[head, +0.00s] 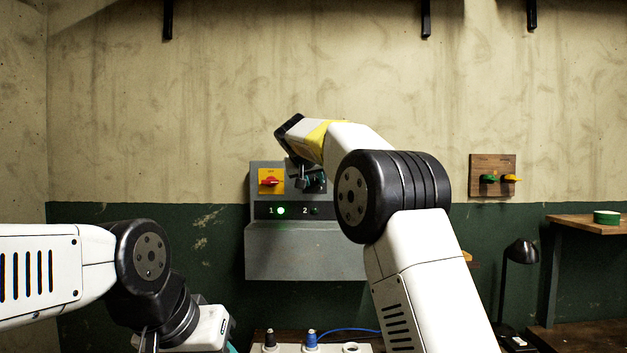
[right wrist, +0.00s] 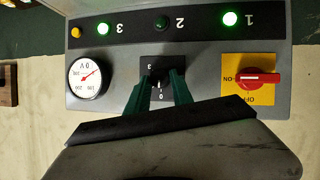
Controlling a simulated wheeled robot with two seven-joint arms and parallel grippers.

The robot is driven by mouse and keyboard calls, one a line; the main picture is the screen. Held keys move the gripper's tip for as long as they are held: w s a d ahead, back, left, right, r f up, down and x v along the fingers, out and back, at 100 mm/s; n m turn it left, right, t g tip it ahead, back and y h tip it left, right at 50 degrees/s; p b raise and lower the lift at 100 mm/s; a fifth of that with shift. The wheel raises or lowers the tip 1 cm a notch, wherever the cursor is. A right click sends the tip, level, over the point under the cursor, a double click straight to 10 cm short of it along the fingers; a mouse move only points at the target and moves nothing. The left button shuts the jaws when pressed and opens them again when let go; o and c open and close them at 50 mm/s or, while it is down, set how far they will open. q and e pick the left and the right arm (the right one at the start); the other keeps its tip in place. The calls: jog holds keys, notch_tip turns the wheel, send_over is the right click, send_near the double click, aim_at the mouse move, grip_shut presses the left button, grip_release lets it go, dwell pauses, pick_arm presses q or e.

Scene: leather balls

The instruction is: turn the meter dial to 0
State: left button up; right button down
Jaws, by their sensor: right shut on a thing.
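The grey control box (head: 305,262) is on the wall, and its panel shows upside down in the right wrist view. The black meter dial (right wrist: 155,64) sits between a round white gauge (right wrist: 84,88) and a red switch. My right gripper (right wrist: 160,86) is shut on the dial's knob, with a green finger on each side. The fingers hide most of the knob, so its exact setting is hard to read; a 0 mark shows between the fingertips. In the head view my right arm hides part of the panel. My left gripper (head: 232,346) is barely seen at the bottom edge.
The red switch (right wrist: 258,80) on its yellow plate points to ON. A socket strip (head: 290,347) with plugs is below. A wooden hook board (head: 492,164) and black lamp (head: 521,252) are right.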

jog(key=c, duration=1.1)
grip_release()
jog(key=shift+w+f, duration=0.1)
jog(key=shift+f, duration=0.05)
jog(key=v, duration=0.8)
jog(key=shift+w, duration=0.1)
